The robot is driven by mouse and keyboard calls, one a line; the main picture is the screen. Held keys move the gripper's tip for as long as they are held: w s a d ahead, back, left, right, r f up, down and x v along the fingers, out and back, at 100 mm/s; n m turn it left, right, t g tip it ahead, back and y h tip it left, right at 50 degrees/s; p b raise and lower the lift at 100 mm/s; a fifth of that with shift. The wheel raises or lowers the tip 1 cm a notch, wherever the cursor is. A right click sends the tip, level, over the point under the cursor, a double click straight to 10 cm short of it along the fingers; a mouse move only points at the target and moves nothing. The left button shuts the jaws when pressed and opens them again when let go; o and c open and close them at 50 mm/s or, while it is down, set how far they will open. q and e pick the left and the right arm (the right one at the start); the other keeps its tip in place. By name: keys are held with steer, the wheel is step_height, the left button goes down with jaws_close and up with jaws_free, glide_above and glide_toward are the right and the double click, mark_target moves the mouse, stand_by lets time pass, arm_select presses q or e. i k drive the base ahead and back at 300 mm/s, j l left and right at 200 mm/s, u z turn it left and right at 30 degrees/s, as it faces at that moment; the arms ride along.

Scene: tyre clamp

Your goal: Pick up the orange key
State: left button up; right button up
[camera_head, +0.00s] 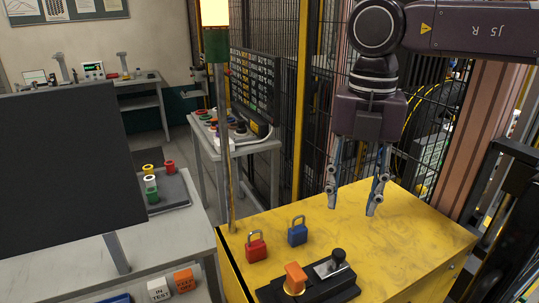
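The orange key (296,278) stands upright in a black switch panel (329,289) on top of the yellow cabinet (420,230), near the bottom of the head view. My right gripper (352,206) hangs pointing down above the cabinet, up and to the right of the key. Its two fingers are apart with nothing between them, and it does not touch the key. My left gripper is not in view.
A red padlock (256,248) and a blue padlock (297,235) stand on the cabinet behind the key. A black-knobbed lever (337,258) sits right of the key. A dark monitor (70,170) fills the left. The cabinet's right side is clear.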

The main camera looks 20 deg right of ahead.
mark_target(294, 286)
steer(key=k, duration=1.5)
